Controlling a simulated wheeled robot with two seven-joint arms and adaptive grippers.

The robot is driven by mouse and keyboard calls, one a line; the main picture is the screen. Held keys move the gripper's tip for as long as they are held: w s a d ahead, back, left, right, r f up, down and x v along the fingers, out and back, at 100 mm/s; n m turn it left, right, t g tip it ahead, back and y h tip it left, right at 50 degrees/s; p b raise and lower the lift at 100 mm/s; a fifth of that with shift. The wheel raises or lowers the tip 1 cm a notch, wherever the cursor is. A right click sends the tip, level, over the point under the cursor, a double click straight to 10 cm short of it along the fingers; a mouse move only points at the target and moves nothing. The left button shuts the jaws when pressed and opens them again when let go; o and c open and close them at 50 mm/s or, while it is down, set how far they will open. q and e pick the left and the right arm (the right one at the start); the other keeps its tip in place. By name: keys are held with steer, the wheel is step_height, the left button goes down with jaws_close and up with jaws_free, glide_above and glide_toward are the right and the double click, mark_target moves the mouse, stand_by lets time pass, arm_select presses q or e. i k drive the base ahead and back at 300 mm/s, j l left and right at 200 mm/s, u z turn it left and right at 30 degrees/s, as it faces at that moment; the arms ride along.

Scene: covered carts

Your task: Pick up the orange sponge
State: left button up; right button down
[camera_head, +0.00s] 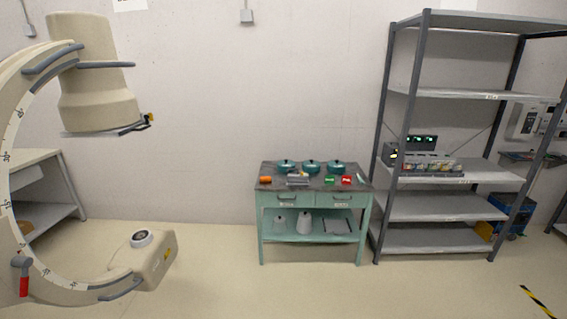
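A small orange object (265,180), which looks like the sponge, lies at the left front of the top of a green cart (316,200). The cart stands against the wall, some way off from me. Its details are too small to tell. Neither of my grippers shows in the head view.
Several teal pots (311,168), a green item (329,180) and a red item (347,180) share the cart top. A grey metal shelf (446,205) stands close on the right. A large beige C-shaped machine (153,262) fills the left. The floor (340,292) before the cart is clear.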

mark_target(263, 179)
steer(key=i+u, duration=0.2)
steer(key=i, duration=0.6)
steer(key=i+l+u, duration=0.15)
steer(key=i, duration=1)
steer(key=i+j+z, duration=0.1)
steer(key=i, duration=0.3)
steer(key=i+j+z, duration=0.4)
steer(key=i, duration=0.15)
steer(key=i+j+z, duration=0.4)
steer(key=i+j, duration=0.05)
steer(key=i, duration=0.1)
